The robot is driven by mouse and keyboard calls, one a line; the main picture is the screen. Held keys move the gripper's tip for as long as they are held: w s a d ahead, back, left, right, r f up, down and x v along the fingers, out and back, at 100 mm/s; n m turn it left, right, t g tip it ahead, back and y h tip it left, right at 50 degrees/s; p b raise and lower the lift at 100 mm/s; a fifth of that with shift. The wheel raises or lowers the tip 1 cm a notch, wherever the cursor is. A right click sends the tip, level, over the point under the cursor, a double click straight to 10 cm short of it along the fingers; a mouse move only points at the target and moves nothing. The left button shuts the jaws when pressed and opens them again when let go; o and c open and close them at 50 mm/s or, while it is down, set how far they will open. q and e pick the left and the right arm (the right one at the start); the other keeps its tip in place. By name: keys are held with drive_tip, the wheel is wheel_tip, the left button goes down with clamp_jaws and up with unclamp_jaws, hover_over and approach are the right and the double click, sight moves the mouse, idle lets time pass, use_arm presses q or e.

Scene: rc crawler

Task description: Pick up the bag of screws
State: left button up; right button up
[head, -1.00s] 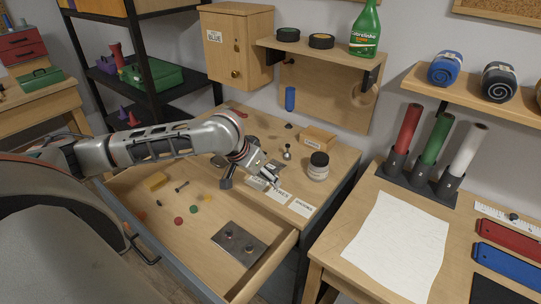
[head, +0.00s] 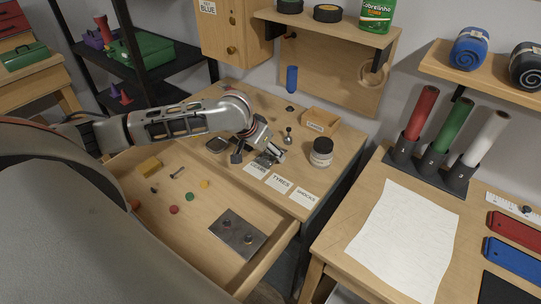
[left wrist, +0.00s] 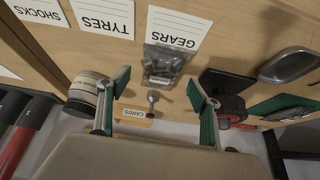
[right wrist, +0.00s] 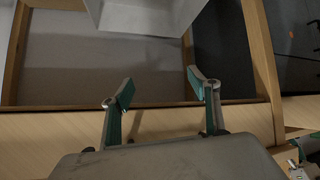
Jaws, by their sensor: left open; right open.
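A small clear bag of dark grey pieces, apparently the bag of screws (left wrist: 165,62), lies flat on the wooden worktop at the edge of the GEARS card (left wrist: 172,27). My left gripper (left wrist: 158,82) is open and empty, pointing down, with its fingers on either side of the bag's line; I cannot tell its height above the bag. In the head view my left gripper (head: 268,155) is over the worktop behind the cards and partly hides the bag. My right gripper (right wrist: 160,82) is open and empty, facing a wooden frame with a pale box, away from the bag.
A dark-lidded jar (head: 321,153), a small metal post (head: 288,136) and a CARDS box (head: 320,120) stand near the left gripper. A metal dish (left wrist: 288,65) lies on the other side. The open drawer (head: 150,215) holds a metal plate (head: 237,233) and small parts.

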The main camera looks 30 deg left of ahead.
use_arm(q)
drive_tip(key=shift+x, duration=0.95)
drive_tip(key=c, duration=1.2)
